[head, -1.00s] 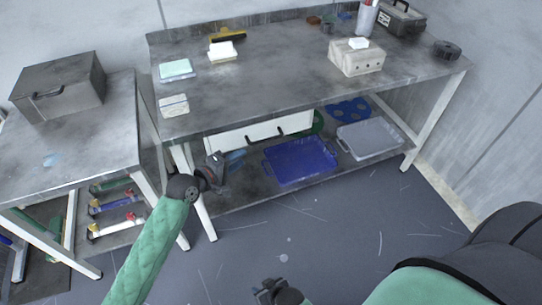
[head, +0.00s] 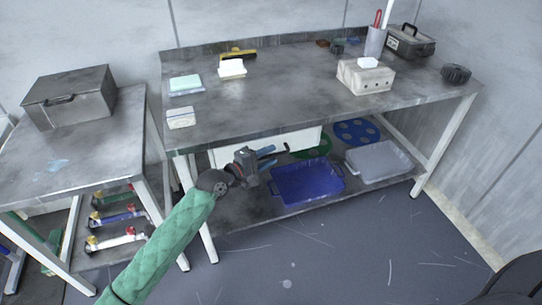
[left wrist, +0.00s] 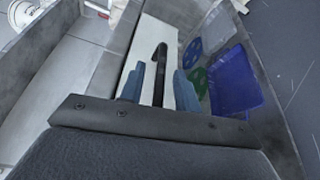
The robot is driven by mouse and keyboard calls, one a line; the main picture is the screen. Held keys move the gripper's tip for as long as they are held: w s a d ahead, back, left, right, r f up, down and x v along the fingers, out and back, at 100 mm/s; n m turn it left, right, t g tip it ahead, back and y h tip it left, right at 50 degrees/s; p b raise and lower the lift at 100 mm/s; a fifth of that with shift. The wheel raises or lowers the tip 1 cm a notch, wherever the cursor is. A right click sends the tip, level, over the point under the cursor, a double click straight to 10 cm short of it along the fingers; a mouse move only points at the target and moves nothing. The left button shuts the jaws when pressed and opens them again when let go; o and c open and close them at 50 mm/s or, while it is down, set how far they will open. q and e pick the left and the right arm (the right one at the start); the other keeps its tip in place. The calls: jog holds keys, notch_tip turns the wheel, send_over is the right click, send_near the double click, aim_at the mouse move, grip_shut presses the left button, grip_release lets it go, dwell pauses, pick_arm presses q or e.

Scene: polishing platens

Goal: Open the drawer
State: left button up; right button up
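The white drawer (head: 302,139) hangs under the front edge of the grey workbench. It looks closed, and its left part is hidden behind my left gripper. My left gripper (head: 266,158) is at the drawer's front with its blue fingers apart. In the left wrist view the white drawer front (left wrist: 150,45) carries a dark handle (left wrist: 160,72). The handle shows between the two open fingers of my left gripper (left wrist: 158,88); I cannot tell whether either finger touches it. My right gripper is not in view.
On the lower shelf are a blue bin (head: 308,183), a grey tray (head: 380,161), and green (head: 311,147) and blue discs (head: 357,132). A side table with a metal box (head: 70,96) stands at left. The floor in front is clear.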

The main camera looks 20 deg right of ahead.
pick_arm(q)
jog(key=shift+w+d, duration=0.25)
jog(key=shift+d, duration=0.3)
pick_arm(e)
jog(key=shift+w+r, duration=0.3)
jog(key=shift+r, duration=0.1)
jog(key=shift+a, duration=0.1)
pick_arm(q)
grip_shut()
jog(key=shift+f, duration=0.1)
